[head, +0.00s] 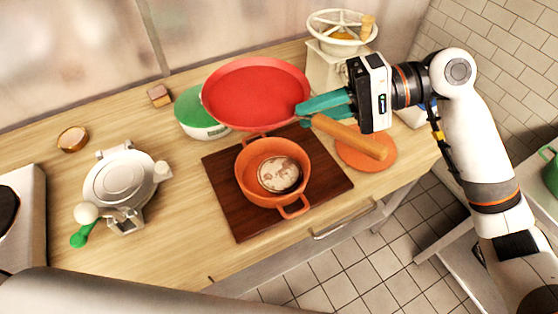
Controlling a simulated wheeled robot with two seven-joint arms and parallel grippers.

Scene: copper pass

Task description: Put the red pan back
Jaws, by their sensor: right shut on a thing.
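The red pan (254,92) shows in the head view above the back middle of the counter, and appears to be held up off it. Its wooden handle (348,136) extends down to the right. My right gripper (304,113), with teal fingers, comes in from the right and is shut on the pan near where the handle joins it. The fingers partly cover that joint. My left gripper is not in view.
An orange pot (264,196) with a round patterned thing (279,174) inside stands on a dark wooden board (226,211). A green-and-white bowl (196,118) sits behind the pan's left side. An orange disc (381,158) lies under the handle. A silver press (119,180) stands left.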

